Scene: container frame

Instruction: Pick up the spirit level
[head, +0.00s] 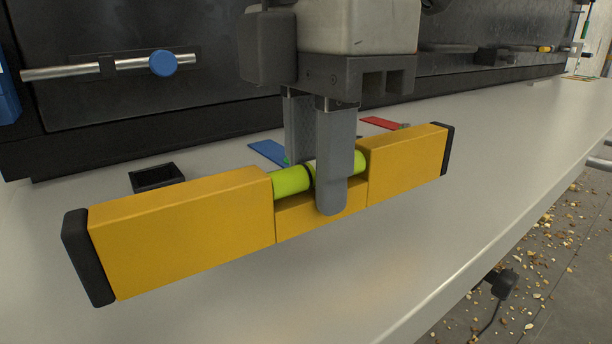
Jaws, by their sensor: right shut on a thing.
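The spirit level (185,228) is a yellow bar with black end caps and a green vial in its middle notch. It lies across the middle of the head view, above or on the white bench; I cannot tell whether it touches the surface. My right gripper (318,200) comes down from above and is shut on the level's middle, beside the vial, with one finger in front and the other behind. The rear fingertip is hidden behind the level. My left gripper is not in view.
The white bench (400,225) is clear in front of the level. Behind it lie a small black open box (157,177), a blue flat piece (270,152) and a red flat piece (380,123). A dark panel (130,90) with a metal bar stands at the back. The bench edge is at right.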

